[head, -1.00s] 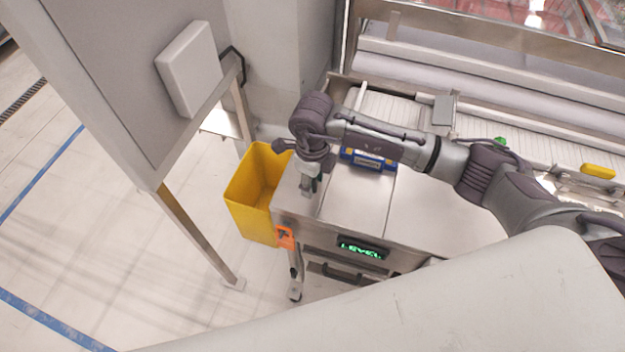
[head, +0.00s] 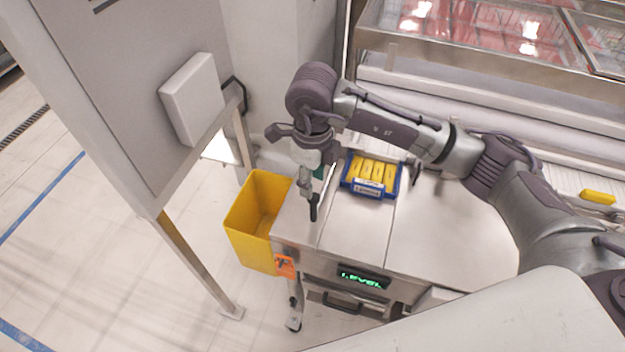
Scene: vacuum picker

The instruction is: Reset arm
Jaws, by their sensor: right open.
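My right arm reaches in from the right across the steel table. Its gripper (head: 313,208) points down above the left part of the table top (head: 350,235). It holds nothing that I can see; the fingers look thin and dark from this angle. The gripper is just right of the yellow bin (head: 242,228) and left of a blue tray (head: 368,191) holding several yellow items (head: 374,170). My left gripper is not in view.
A grey cabinet with a white box (head: 192,98) stands at the left. A conveyor with a yellow piece (head: 597,197) runs along the back right. A green lit display (head: 361,279) and an orange part (head: 285,265) are on the table's front. The right table top is clear.

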